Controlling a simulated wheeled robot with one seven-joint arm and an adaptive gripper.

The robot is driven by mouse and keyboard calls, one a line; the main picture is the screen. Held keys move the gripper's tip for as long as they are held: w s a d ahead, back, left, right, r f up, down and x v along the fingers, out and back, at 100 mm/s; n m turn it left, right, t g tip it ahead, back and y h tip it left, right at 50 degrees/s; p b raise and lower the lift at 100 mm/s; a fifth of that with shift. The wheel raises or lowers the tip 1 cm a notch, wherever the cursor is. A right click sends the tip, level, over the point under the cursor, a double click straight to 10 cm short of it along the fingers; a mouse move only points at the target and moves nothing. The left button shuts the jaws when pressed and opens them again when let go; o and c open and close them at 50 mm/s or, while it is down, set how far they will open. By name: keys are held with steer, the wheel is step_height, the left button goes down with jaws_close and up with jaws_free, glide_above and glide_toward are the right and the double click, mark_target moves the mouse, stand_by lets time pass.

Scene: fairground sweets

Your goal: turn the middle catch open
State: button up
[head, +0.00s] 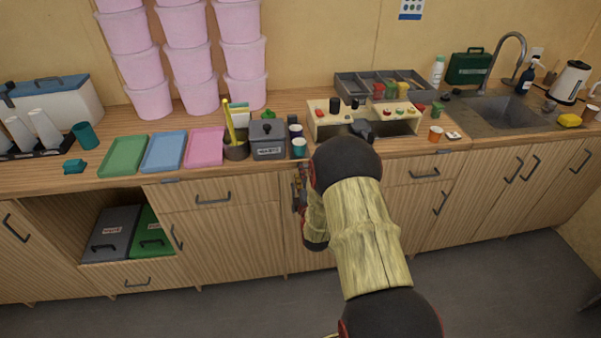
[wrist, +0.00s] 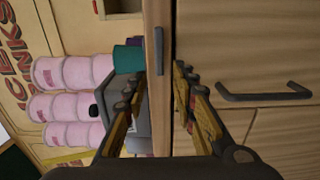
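The middle catch (wrist: 158,50) is a short dark bar on the pale wooden front edge of the counter. In the wrist view it lies lengthwise along that edge, just beyond my fingertips. My gripper (wrist: 160,82) is open, with one finger on each side of the edge strip. I cannot tell whether a finger touches the bar. In the head view my gripper (head: 299,188) is at the counter front, partly hidden by my arm, and the middle catch is hidden.
A drawer handle (wrist: 265,95) sits to the right of my fingers in the wrist view. The floor in front is clear.

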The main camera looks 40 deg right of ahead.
steer(key=v, duration=1)
steer(key=shift+s, duration=0.25)
steer(key=shift+a, duration=0.1)
